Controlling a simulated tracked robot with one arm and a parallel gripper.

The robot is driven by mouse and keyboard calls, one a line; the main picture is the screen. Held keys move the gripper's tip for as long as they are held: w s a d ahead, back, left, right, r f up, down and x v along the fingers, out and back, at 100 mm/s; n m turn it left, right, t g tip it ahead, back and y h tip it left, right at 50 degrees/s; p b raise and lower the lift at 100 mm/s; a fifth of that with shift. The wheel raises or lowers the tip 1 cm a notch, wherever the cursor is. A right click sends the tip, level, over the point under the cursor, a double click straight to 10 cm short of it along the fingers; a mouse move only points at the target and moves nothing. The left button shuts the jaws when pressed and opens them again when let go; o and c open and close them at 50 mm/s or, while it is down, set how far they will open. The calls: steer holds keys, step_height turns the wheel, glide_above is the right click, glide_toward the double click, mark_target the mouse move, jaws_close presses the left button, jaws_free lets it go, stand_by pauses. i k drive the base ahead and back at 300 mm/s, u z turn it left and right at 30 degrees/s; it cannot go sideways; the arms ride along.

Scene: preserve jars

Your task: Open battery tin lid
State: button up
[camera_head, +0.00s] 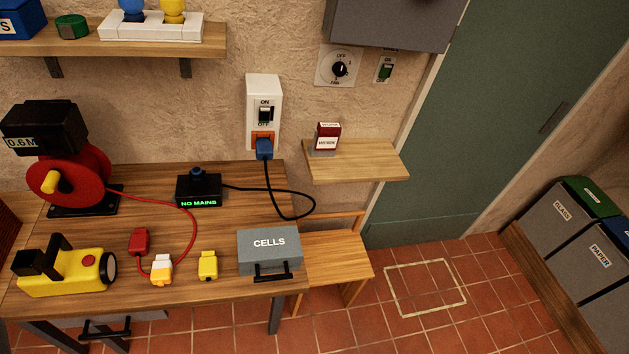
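The battery tin is a grey box (268,258) marked "CELLS" at the right front of the wooden table. Its lid (268,240) looks shut and bears the white label. A black bar handle (272,272) sticks out at its front. What is inside the tin is hidden. My gripper is not in view.
The table (215,282) also holds a yellow torch (65,280), a red cable reel (68,182), a black "NO MAINS" box (199,190) and small yellow plugs (208,265). A black cable (295,216) loops behind the tin.

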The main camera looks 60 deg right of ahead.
mark_target(257, 249)
steer(key=k, duration=1.25)
steer(key=z, duration=0.65)
steer(key=i, duration=1)
steer(key=u, duration=0.05)
